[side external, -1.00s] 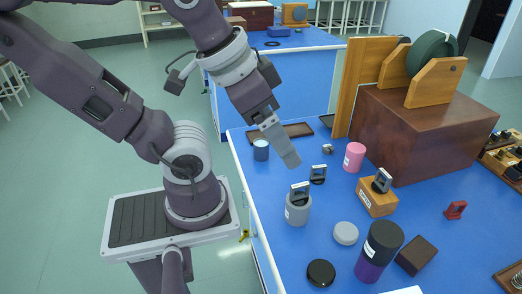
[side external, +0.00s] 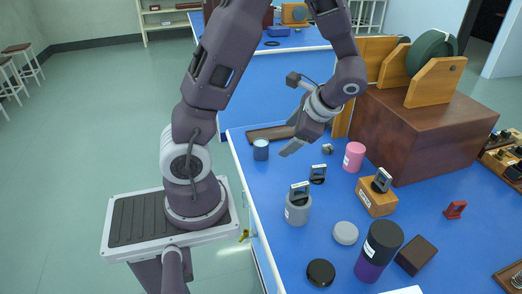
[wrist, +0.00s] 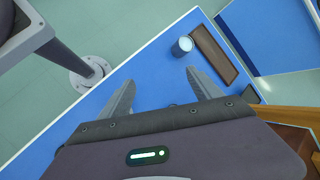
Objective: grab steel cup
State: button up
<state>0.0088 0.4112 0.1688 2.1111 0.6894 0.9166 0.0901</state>
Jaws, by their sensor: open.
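A small blue-grey cup (side external: 261,150), the one that looks like the steel cup, stands upright on the blue bench near its left edge. In the wrist view the cup (wrist: 182,46) is above and slightly right of the gap between the fingers, apart from them. My gripper (side external: 290,149) is to the right of the cup in the side view, tilted down and to the left. In the wrist view my gripper (wrist: 158,84) has its two fingers spread with nothing between them.
A brown tray (side external: 268,133) lies close behind the cup. A grey canister (side external: 297,211), a pink cylinder (side external: 354,157) and a wooden block (side external: 377,197) stand nearer or to the right. A large brown box (side external: 420,125) is at right. The bench is clear around the cup's near side.

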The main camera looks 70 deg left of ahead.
aim_at(266, 149)
jog(key=a+f+m+y, duration=0.2)
jog(key=a+f, duration=0.2)
jog(key=f, duration=0.1)
jog(key=a+f+m+g+y, duration=0.1)
jog(key=a+f+m+y, duration=0.1)
jog(key=a+f+m, duration=0.1)
jog(key=a+f+m+g+y, duration=0.1)
jog(key=a+f+m+y, duration=0.1)
jog(key=a+f, duration=0.3)
jog(key=shift+s+a+f+m, duration=0.1)
jog(key=shift+a+f+m, duration=0.2)
jog(key=shift+f, duration=0.35)
jog(key=shift+a+f+m, duration=0.1)
jog(key=shift+f+m, duration=0.3)
jog(key=shift+f, duration=0.25)
jog(key=x, duration=0.7)
jog(key=shift+w+a, duration=0.25)
jog(key=shift+a, duration=0.25)
grip_shut()
jog(key=shift+r, duration=0.1)
